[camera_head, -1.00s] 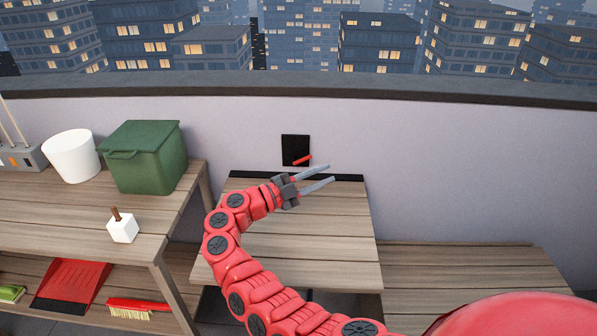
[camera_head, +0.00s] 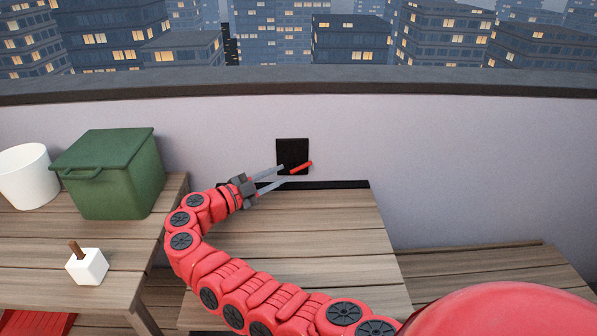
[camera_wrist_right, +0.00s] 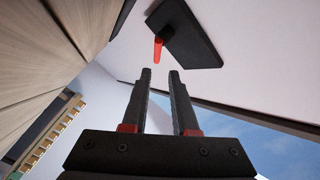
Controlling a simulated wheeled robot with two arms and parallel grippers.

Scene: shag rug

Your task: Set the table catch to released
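The catch is a black square plate (camera_head: 291,152) on the wall with a red lever (camera_head: 301,167) that slants up to the right. Below it is the wooden table panel (camera_head: 300,235) with a black strip (camera_head: 330,185) along its wall edge. My right gripper (camera_head: 284,174) is open and empty, its fingertips just left of the lever in the head view. In the right wrist view, the red lever (camera_wrist_right: 158,48) lies just beyond the gap between the open fingertips (camera_wrist_right: 160,72), apparently not between them. Whether they touch is unclear. My left gripper is not in view.
On the left bench stand a green lidded bin (camera_head: 110,180), a white bucket (camera_head: 28,178) and a white block with a brown peg (camera_head: 87,266). A lower wooden surface (camera_head: 490,280) lies right of the table. The table panel is clear of objects.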

